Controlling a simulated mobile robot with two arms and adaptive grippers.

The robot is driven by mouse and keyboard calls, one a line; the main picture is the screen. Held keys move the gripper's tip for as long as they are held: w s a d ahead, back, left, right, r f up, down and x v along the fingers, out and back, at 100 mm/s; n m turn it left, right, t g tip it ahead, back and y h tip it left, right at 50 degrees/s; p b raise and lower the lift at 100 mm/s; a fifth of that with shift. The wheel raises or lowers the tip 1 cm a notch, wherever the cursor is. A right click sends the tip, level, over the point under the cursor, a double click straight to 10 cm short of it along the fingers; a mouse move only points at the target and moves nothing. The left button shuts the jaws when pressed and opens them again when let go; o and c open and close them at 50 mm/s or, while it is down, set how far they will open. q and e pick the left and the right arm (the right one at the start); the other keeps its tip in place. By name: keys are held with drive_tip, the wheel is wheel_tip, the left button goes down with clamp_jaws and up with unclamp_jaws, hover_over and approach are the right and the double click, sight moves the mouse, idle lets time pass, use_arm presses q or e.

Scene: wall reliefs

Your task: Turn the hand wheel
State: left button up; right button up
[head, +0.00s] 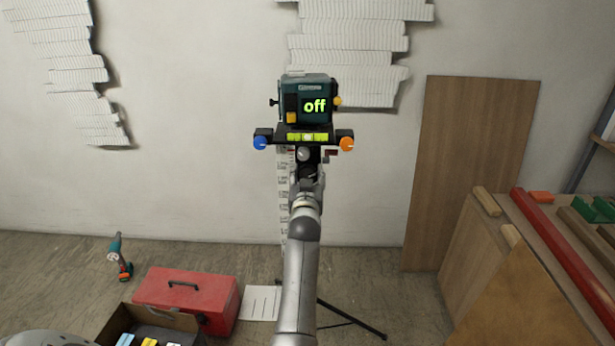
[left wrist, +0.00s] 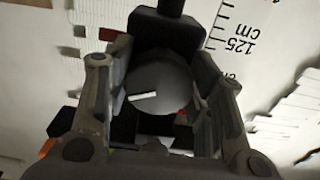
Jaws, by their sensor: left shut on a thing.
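The hand wheel looks like a dark grey round knob (left wrist: 160,90) with a white line mark; in the left wrist view it sits between my finger pads. In the head view a grey knob (head: 303,153) shows below the middle of a level bar (head: 307,137). My left gripper (head: 306,168) is shut on the knob, largely hidden by its own wrist. A teal device (head: 306,98) above the bar reads "off". A blue knob (head: 260,143) and an orange knob (head: 346,143) sit at the bar's ends. My right gripper is not in view.
A tripod leg (head: 352,318) stands right of my arm. A red toolbox (head: 187,295), an open box and a drill (head: 118,258) are on the floor at left. A wooden panel (head: 470,175) leans on the wall at right, near a bench with a red bar (head: 560,250).

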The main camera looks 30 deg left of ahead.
use_arm(q)
drive_tip(key=c, duration=0.3)
drive_tip(key=shift+r+m+p, duration=0.1)
drive_tip(key=shift+m+p, duration=0.2)
drive_tip(key=shift+m, duration=0.6)
drive_tip(key=shift+c, duration=0.2)
drive_tip(key=shift+a+m, duration=0.1)
drive_tip(key=shift+m, duration=1.4)
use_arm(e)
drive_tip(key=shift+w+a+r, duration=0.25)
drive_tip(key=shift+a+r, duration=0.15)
use_arm(q)
drive_tip(key=o, duration=1)
drive_tip(key=shift+o, duration=0.2)
